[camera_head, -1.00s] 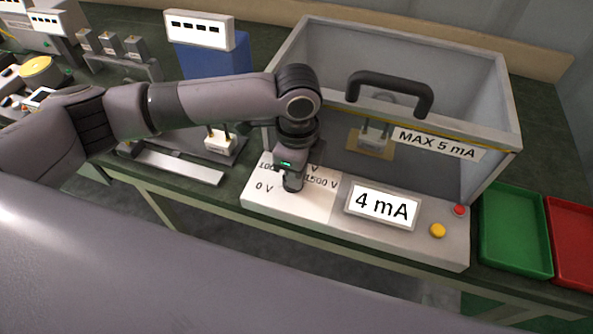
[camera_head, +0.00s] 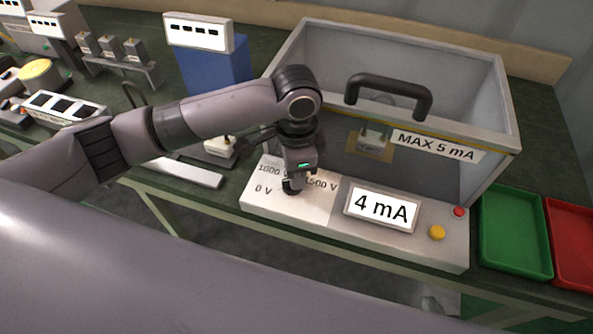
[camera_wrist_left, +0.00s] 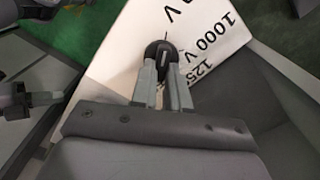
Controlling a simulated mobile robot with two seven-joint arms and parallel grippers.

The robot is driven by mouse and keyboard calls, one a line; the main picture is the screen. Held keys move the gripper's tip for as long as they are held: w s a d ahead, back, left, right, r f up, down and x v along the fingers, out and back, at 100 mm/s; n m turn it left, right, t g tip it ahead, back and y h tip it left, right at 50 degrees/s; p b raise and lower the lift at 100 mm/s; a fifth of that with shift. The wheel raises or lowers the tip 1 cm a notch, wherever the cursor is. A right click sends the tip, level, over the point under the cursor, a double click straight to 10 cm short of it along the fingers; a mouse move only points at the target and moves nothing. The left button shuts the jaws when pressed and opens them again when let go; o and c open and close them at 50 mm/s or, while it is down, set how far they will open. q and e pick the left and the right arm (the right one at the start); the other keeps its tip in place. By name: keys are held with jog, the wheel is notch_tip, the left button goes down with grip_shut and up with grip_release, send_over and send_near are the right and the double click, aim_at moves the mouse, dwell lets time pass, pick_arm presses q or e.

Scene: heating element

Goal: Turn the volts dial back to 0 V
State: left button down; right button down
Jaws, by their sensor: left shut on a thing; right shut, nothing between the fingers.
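The volts dial (camera_wrist_left: 160,54) is a small black round knob with a pale pointer line, on the white panel (camera_wrist_left: 120,48) of the tester. My left gripper (camera_wrist_left: 160,72) is shut on the dial, a finger on each side, in the left wrist view. In the head view my left gripper (camera_head: 292,184) comes down onto the panel and mostly hides the dial. The labels 0 V (camera_head: 263,190), 1000 V and 1500 V show around it. The pointer's exact setting cannot be told. My right gripper is not in view.
The display (camera_head: 381,207) reads 4 mA. A yellow button (camera_head: 437,232) and a red light (camera_head: 459,211) are to its right. Behind is a clear-walled box with a black handle (camera_head: 390,88) and a MAX 5 mA label. Green (camera_head: 515,232) and red (camera_head: 575,245) trays stand right.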

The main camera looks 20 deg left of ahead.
dwell(0.3)
pick_arm(q)
jog(key=c, duration=1.1)
grip_release()
jog(key=shift+r, duration=3.65)
jog(key=shift+s+f, duration=0.1)
